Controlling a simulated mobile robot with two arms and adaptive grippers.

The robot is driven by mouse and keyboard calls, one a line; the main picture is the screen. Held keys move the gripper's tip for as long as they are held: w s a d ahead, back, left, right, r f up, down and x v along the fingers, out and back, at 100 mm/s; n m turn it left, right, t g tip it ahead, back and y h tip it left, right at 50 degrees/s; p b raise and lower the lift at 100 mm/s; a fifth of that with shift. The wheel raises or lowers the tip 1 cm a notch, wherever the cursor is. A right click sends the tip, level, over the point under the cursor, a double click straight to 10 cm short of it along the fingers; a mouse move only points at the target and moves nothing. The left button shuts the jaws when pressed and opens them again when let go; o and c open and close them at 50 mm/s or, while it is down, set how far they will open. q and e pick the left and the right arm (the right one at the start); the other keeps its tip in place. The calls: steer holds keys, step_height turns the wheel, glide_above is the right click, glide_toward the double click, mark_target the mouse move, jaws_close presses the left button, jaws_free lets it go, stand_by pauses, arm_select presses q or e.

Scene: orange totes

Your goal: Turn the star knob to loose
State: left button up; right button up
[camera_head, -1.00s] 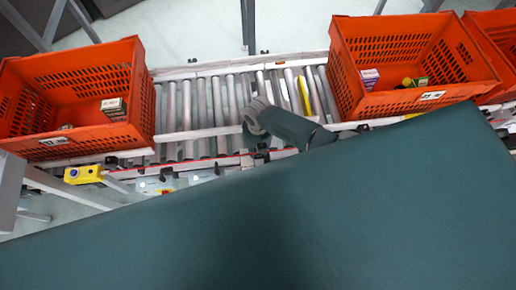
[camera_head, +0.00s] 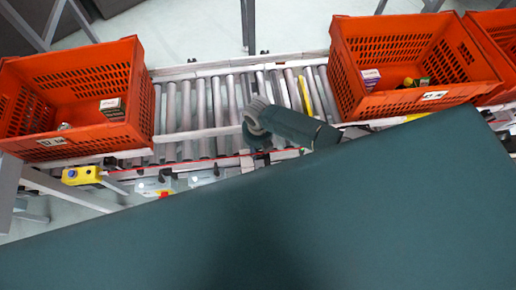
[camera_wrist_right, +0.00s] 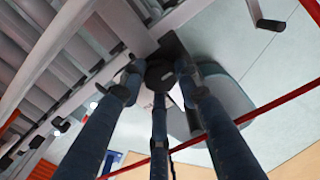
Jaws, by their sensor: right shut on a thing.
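In the right wrist view, the dark round star knob (camera_wrist_right: 160,74) sits between the fingertips of my right gripper (camera_wrist_right: 160,88). Its three blue fingers are shut around it, and they partly hide its outline and any marking. In the head view my right arm reaches over the front rail of the conveyor, and its hand points down. The fingers and the knob are largely hidden there behind the arm. My left gripper is in neither view.
The roller conveyor (camera_head: 200,115) runs between an orange tote (camera_head: 112,132) at left and another orange tote (camera_head: 385,105) at right, both holding small items. A yellow box (camera_head: 82,175) hangs by the front rail. In the wrist view a red line (camera_wrist_right: 262,108) crosses near the fingers.

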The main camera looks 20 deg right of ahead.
mark_target(258, 151)
steer(key=o, duration=1.1)
steer(key=shift+o, duration=0.2)
step_height(258, 151, up, 12)
